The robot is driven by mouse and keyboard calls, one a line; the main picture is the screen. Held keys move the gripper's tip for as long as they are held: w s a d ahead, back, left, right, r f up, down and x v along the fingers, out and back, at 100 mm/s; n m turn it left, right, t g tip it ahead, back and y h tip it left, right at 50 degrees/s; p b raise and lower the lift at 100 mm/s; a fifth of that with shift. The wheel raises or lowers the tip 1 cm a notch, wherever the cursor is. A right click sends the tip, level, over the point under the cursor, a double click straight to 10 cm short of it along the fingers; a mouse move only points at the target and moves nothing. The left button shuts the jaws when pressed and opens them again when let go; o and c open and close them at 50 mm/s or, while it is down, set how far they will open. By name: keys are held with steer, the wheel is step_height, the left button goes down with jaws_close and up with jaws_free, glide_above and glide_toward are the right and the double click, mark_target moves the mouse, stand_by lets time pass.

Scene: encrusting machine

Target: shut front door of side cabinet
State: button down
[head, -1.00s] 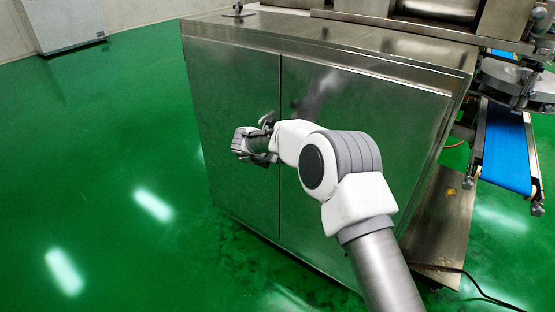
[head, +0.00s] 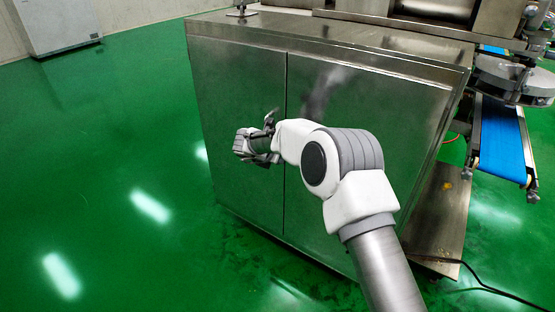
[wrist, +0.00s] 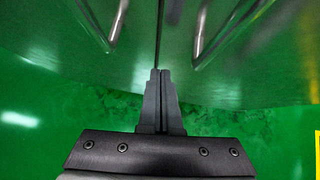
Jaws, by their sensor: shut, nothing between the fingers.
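The side cabinet (head: 370,62) is a steel box with two front panels. Its left door (head: 235,90) and right door (head: 345,120) meet at a thin dark vertical seam and look about flush. The wrist view shows the doors (wrist: 80,70) close up, with a bar handle (wrist: 118,20) left of the seam and another handle (wrist: 201,25) right of it. My gripper (wrist: 161,72) is shut and empty, with its fingertips at or just in front of the seam; I cannot tell if they touch. In the head view my gripper (head: 264,142) is partly hidden by my wrist.
The green floor (head: 100,140) is clear to the left. A blue conveyor (head: 503,140) and a steel plate (head: 440,215) stand to the right of the cabinet, with a black cable (head: 480,283) on the floor. A pale cabinet (head: 60,25) stands by the far wall.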

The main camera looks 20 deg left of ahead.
steer(key=a+p+v, duration=0.1)
steer(key=p+v, duration=0.1)
steer(key=v, duration=0.8)
steer(key=shift+s+p, duration=0.2)
steer(key=shift+p, duration=0.1)
steer(key=d+r+n+t+y, duration=0.25)
steer(key=d+r+n, duration=0.25)
steer(key=r+n, duration=0.6)
steer(key=d+r+n+t+y, duration=0.1)
steer(key=d+r+n+y, duration=0.45)
steer(key=r, duration=1.05)
steer(key=s+d+n+g+h, duration=0.2)
steer(key=s+d+n+g, duration=0.1)
steer(key=s+d+n, duration=0.95)
steer(key=s+d+f+n+g+h, duration=0.25)
steer(key=s+d+f+n, duration=0.2)
steer(key=s+d, duration=0.55)
steer(key=s+d+f+n+g+h, duration=0.1)
steer(key=s+d+f+n+h, duration=0.3)
steer(key=s+d, duration=0.6)
step_height(320, 180, up, 18)
steer(key=a+y+p, duration=0.1)
steer(key=p, duration=1.7)
steer(key=shift+a+p, duration=0.2)
steer(key=shift+p, duration=0.1)
